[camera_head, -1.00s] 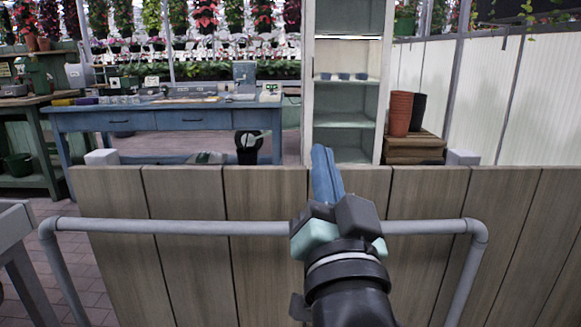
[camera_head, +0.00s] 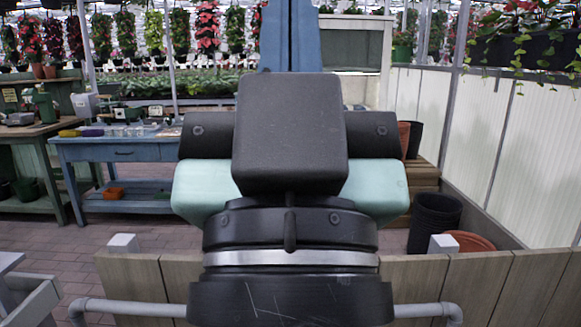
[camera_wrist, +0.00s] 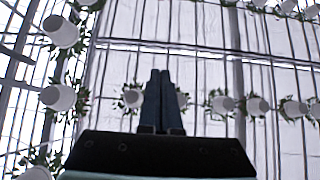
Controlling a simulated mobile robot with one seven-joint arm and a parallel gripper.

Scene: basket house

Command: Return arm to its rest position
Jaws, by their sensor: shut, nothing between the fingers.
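My gripper (camera_head: 290,35) stands upright, large and close in the middle of the head view. Its blue fingers point up and lie side by side, and the tips run to the top edge of the picture. In the wrist view my gripper (camera_wrist: 161,85) shows two dark fingers pressed together with nothing between them. The dark housing and pale green part of my wrist hide much of the scene behind them.
A wooden plank panel (camera_head: 480,285) with a grey pipe rail (camera_head: 140,307) runs across the front. Behind it are a blue table (camera_head: 110,150), dark pots (camera_head: 434,220) and a white wall (camera_head: 540,150). The wrist view shows hanging white pots (camera_wrist: 60,97) under a glazed roof.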

